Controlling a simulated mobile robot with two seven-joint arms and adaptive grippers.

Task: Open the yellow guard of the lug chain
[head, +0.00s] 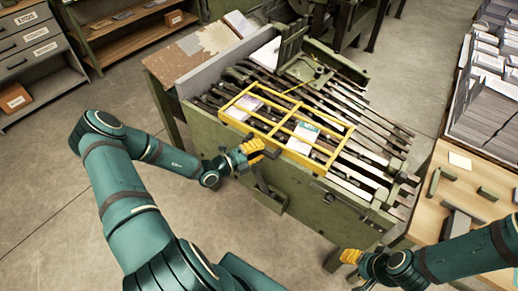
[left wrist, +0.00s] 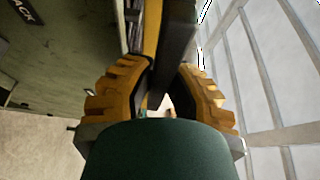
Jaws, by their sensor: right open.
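The yellow guard (head: 327,129), an open frame of yellow bars, lies over the lug chain (head: 345,165) of the green machine. My left gripper (head: 253,150) is at the guard's near left edge, by a dark handle. In the left wrist view, its yellow fingers (left wrist: 160,85) stand close on both sides of the dark bar of the handle (left wrist: 179,35), with a yellow bar (left wrist: 152,25) beside it. It looks shut on the handle, though contact is partly hidden. My right gripper (head: 352,257) is open at the lower right, apart from the guard.
Paper stacks (head: 305,137) lie beneath the guard bars. The machine's green side wall (head: 300,190) stands between my arms and the chain. A wooden table (head: 470,190) with metal blocks is on the right. Grey drawers (head: 30,45) stand at the far left.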

